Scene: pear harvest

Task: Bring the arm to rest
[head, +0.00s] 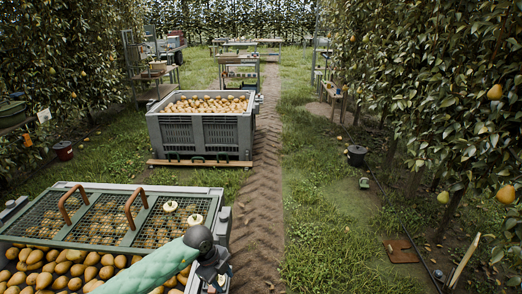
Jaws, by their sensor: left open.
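My left arm comes in from the bottom of the head view and reaches over the near crate. My left gripper (212,280) is at the bottom edge, by the right end of that crate. It is partly cut off by the frame, and I see nothing held in it. The near grey crate (222,232) is full of brown-yellow pears (60,268). A green mesh lid (105,222) with two brown handles covers its far part. Two pale round pieces (170,206) lie on the mesh. My right gripper is not in view.
A second grey crate (205,135) full of pears stands on a wooden pallet ahead. A dirt track (262,180) runs to the right of both crates. Pear trees (430,110) line both sides. A black bucket (356,155) and a brown plate (400,250) are on the grass at right.

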